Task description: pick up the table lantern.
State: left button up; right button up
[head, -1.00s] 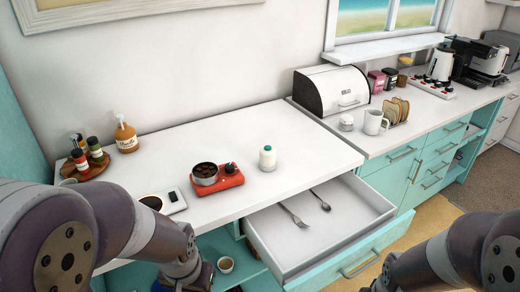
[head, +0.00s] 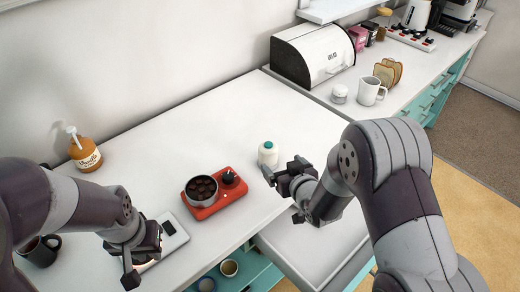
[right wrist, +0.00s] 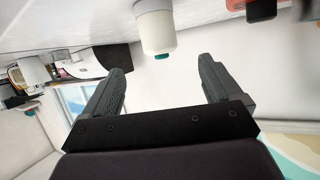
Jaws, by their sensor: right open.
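No thing is plainly a lantern. A small white cylinder with a teal top (head: 268,155), possibly the table lantern, stands upright on the white counter (head: 225,120), right of a red burner. In the right wrist view, which is upside down, it (right wrist: 155,30) shows ahead, with its teal top towards the space between the fingers. My right gripper (head: 284,169) is open and empty, close to its right front side in the head view, apparently without touching. My left gripper (head: 143,262) is over the counter's front left; its finger gap is unclear.
The red burner (head: 207,207) carries a pot (head: 201,190) of dark pieces. A pump bottle (head: 84,153), a dark mug (head: 40,251) and a flat white device (head: 170,238) are left. A bread box (head: 310,55) and white mug (head: 369,91) are behind. An open drawer (head: 315,240) lies below my right arm.

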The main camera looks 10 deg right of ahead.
aim_at(272, 156)
jog(key=x, duration=0.3)
jog(key=shift+w+f, duration=0.15)
jog(key=shift+w, duration=0.1)
jog(key=x, duration=0.3)
jog(key=shift+w+a+f+p, duration=0.2)
jog(key=shift+w+p, duration=0.05)
jog(key=shift+p, duration=0.1)
jog(key=p+x, duration=0.1)
jog(key=x, duration=0.3)
jog(key=shift+w+d+f, duration=0.1)
jog(key=shift+d+f, duration=0.05)
jog(key=shift+w+f, duration=0.25)
jog(key=shift+w, duration=0.05)
jog(key=shift+s+r, duration=0.15)
jog(key=c, duration=1.2)
jog(key=shift+c, duration=0.2)
